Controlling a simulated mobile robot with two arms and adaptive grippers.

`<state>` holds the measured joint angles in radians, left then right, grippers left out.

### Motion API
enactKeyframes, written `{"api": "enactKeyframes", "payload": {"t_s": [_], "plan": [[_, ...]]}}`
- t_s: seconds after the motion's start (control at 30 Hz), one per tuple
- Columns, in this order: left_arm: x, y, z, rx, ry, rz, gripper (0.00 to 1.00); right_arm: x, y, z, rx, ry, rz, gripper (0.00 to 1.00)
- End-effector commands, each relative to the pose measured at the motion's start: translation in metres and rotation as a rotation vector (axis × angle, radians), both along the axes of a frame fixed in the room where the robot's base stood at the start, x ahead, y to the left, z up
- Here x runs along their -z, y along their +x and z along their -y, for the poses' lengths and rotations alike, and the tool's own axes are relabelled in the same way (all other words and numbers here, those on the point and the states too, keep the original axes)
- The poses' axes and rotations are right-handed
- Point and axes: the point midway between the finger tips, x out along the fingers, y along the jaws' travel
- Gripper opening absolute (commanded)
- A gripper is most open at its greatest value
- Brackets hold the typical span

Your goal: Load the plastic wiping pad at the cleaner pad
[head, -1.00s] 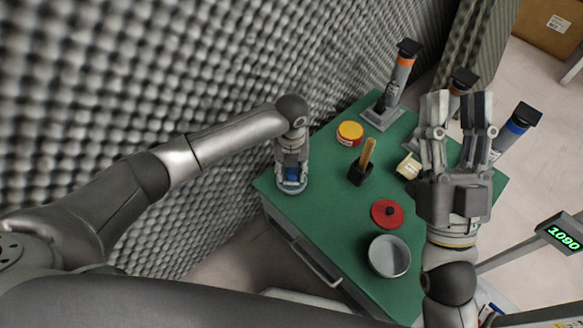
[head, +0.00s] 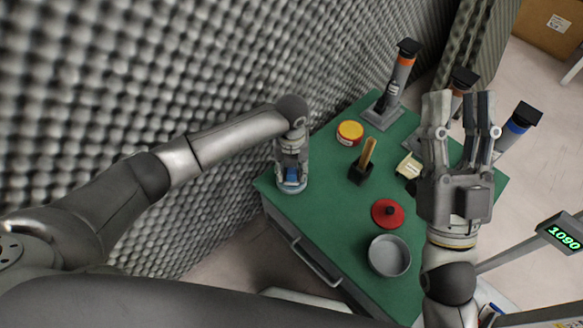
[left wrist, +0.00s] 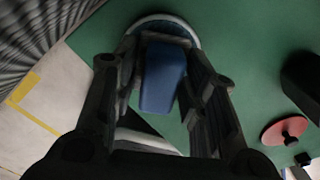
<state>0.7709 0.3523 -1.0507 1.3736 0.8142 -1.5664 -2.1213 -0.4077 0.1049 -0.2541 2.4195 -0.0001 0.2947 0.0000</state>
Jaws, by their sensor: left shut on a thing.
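The blue block (head: 291,175), which I take to be the plastic wiping pad, is between the fingers of my left gripper (head: 291,170). The left gripper points down at the table's left corner and is shut on the block. In the left wrist view the blue block (left wrist: 163,78) stands between both fingers, over a round grey pad with a pale rim (left wrist: 190,27), likely the cleaner pad. The round pad's edge also shows in the head view (head: 292,189). Whether block and pad touch is hidden. My right gripper (head: 461,108) is open and empty, above the table's right side.
The green table (head: 335,215) carries a yellow-lidded jar (head: 350,132), a wooden-handled tool in a black block (head: 366,158), a red lid (head: 387,213), a grey bowl (head: 389,256) and several upright tubes at the back. A foam wall (head: 230,60) runs close behind my left arm.

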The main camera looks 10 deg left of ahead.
Motion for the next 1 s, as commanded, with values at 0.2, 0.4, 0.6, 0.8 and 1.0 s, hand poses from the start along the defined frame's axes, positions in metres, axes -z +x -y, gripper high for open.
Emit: {"api": "enactKeyframes", "payload": {"t_s": [0.2,0.4,0.6,0.8,1.0], "plan": [[0.0019,-0.0001,0.0002,0.0,0.0,0.0,0.21,-0.0019,-0.0015,-0.0002,-0.001,0.004,0.013,0.4],[0.0033,-0.0001,0.0002,0.0,0.0,0.0,0.21,-0.0042,-0.0034,-0.0001,-0.003,0.008,0.028,0.4],[0.0048,-0.0001,0.0001,0.0,0.0,0.0,0.21,-0.0059,-0.0054,0.0001,-0.004,0.012,0.041,0.4],[0.0062,-0.0001,0.0001,0.0,0.0,0.0,0.21,-0.0068,-0.0068,0.0001,-0.005,0.015,0.05,0.4],[0.0068,-0.0001,0.0001,0.0,0.0,0.0,0.21,-0.009,-0.0089,0.0005,-0.006,0.019,0.064,0.4]]}}
